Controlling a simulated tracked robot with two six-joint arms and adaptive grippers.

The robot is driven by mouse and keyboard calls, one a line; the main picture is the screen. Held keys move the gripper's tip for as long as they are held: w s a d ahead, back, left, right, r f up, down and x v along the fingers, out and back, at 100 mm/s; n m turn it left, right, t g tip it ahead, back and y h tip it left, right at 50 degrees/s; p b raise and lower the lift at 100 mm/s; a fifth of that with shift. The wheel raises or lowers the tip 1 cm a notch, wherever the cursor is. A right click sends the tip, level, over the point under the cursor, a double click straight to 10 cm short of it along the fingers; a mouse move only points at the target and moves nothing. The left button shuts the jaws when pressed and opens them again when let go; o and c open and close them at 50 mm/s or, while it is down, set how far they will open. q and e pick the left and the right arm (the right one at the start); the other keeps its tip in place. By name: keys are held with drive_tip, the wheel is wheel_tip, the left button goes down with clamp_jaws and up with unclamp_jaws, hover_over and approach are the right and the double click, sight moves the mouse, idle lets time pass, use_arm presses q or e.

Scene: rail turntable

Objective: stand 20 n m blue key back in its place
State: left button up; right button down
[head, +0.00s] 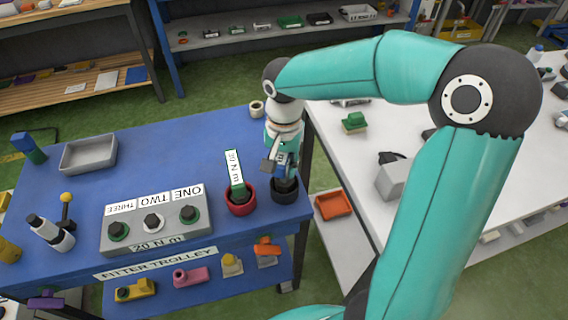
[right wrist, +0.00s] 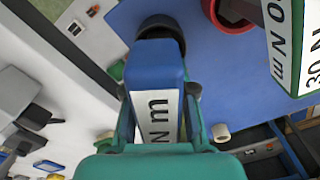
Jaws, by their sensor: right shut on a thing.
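The blue key (right wrist: 157,70), with a white label reading "N m", is between the fingers of my right gripper (head: 283,168), which is shut on it. The far end of the key is at a black round holder (head: 286,190), which also shows in the right wrist view (right wrist: 160,27). I cannot tell whether the key's end is inside the holder or just above it. The green 30 N m key (head: 235,170) stands in the red holder (head: 240,203) just to the left. My left gripper is not in view.
A white bench (head: 345,150) is on the right. A small cream cup (head: 257,108) is behind my gripper.

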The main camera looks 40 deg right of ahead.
drive_tip(key=shift+f+b, duration=1)
drive_tip(key=shift+f, duration=0.2)
drive_tip(key=c, duration=0.9)
unclamp_jaws()
drive_tip(key=shift+r, duration=0.1)
drive_tip(key=shift+o, duration=0.2)
wheel_tip(320, 180, up, 12)
drive_tip(key=shift+f, duration=0.1)
